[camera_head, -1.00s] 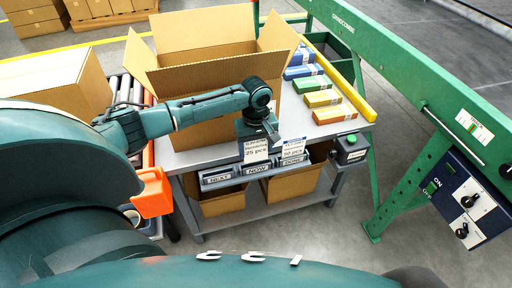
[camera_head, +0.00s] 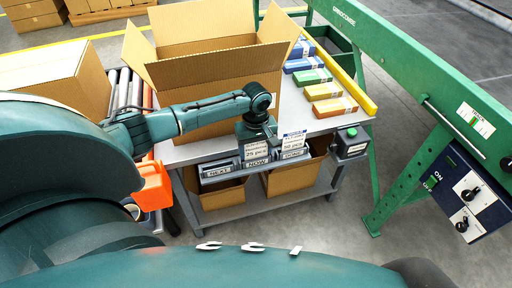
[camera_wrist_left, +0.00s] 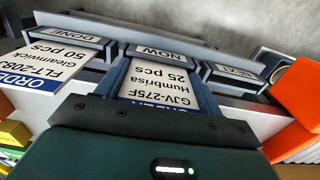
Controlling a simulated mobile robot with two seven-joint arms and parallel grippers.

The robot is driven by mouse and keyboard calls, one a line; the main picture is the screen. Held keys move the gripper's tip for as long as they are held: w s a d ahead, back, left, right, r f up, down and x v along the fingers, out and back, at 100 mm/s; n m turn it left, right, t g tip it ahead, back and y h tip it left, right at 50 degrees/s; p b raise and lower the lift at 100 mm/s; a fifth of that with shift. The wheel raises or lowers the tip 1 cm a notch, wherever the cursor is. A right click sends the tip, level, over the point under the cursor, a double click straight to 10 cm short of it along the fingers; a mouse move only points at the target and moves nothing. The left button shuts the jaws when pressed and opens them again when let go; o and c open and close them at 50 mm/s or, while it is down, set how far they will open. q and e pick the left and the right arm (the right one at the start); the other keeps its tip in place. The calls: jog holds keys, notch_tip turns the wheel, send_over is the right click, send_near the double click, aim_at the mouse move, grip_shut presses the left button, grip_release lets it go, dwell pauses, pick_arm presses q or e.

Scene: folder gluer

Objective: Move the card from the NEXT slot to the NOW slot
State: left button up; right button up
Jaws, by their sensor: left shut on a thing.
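My left gripper (camera_head: 257,138) is shut on the top of a white order card (camera_head: 256,151), above the NOW slot (camera_head: 256,163). In the left wrist view the card (camera_wrist_left: 158,78) reads GJV-275F, Humbrisa, 25 pcs. Its lower edge meets the back of the NOW label (camera_wrist_left: 160,52); I cannot tell whether it is fully seated. The NEXT slot (camera_head: 217,172) shows no card; it also appears in the left wrist view (camera_wrist_left: 235,71). My right gripper is out of view.
A large open carton (camera_head: 200,75) stands on the table behind my left arm. Several coloured boxes (camera_head: 315,90) lie on the table to the right. A green button box (camera_head: 351,143) is at the table's right corner. An orange part (camera_head: 153,187) sits left of the slots.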

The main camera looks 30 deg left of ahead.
pick_arm(q)
jog(key=o, duration=1)
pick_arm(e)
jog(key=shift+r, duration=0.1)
pick_arm(q)
jog(key=shift+r, duration=0.1)
jog(key=shift+r, duration=0.3)
notch_tip(320, 180, up, 11)
jog(key=p, duration=0.2)
jog(key=shift+r+p, duration=0.1)
jog(key=shift+p, duration=0.3)
jog(key=shift+r, duration=0.55)
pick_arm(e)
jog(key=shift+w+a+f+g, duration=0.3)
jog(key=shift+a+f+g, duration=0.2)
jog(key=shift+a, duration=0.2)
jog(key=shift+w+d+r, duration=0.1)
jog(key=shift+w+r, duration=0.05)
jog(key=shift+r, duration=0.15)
